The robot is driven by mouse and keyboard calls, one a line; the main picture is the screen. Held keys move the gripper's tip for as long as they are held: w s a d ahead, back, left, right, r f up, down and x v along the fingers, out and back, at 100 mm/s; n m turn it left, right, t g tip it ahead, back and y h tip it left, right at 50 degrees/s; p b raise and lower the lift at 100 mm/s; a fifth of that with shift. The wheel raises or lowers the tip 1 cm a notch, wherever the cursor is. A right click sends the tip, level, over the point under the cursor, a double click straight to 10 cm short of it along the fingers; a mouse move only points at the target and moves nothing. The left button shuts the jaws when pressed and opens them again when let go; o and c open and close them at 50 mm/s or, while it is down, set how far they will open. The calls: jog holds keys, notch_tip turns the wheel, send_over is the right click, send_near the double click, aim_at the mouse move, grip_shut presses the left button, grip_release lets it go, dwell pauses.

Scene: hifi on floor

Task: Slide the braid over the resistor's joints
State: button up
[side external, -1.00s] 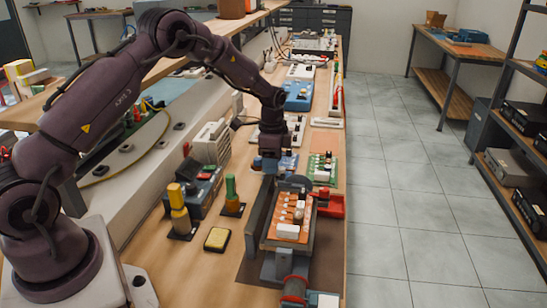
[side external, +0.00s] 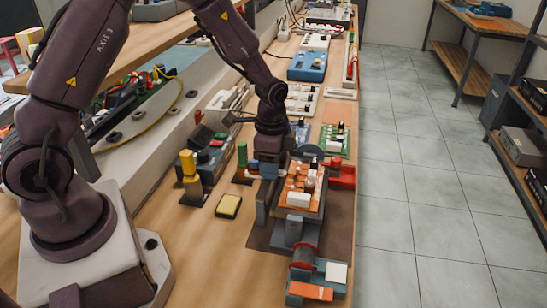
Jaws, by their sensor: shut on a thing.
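My gripper (side external: 268,168) points down at the left edge of an orange circuit board (side external: 303,182), close to its upper left part. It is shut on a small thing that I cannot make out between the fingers. The board is held in a grey vise-like holder (side external: 297,231) and carries several small parts, including a white block (side external: 298,200) and small rounded parts. I cannot tell which part is the resistor, and its joints are too small to see. A red spool (side external: 304,254) sits in front of the holder. I cannot pick out the braid.
A yellow sponge-like pad (side external: 228,206), a green-topped stand (side external: 242,161) and a yellow-topped stand (side external: 190,172) are left of the board. A blue stand with a white pad (side external: 336,272) is in front. The wooden bench's front left is clear.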

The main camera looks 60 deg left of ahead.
jog(key=o, duration=1.3)
notch_tip(320, 180, up, 13)
jog(key=shift+r, duration=0.1)
jog(key=s+d+r+n+t, duration=0.1)
jog(key=s+r+n+t, duration=0.1)
jog(key=s, duration=0.4)
jog(key=s+d+r+n+t, duration=0.1)
jog(key=s+r+n, duration=0.3)
jog(key=s+r, duration=0.1)
jog(key=s+d+r+n+t, duration=0.1)
jog(key=s+r+n+t, duration=0.1)
jog(key=s, duration=0.5)
jog(key=shift+s+d+r+n+t, duration=0.15)
jog(key=shift+s+r+n, duration=0.1)
jog(key=shift+r, duration=0.4)
jog(key=shift+s+d+r+n+t, duration=0.15)
jog(key=shift+r+n, duration=0.1)
jog(key=shift+r, duration=0.4)
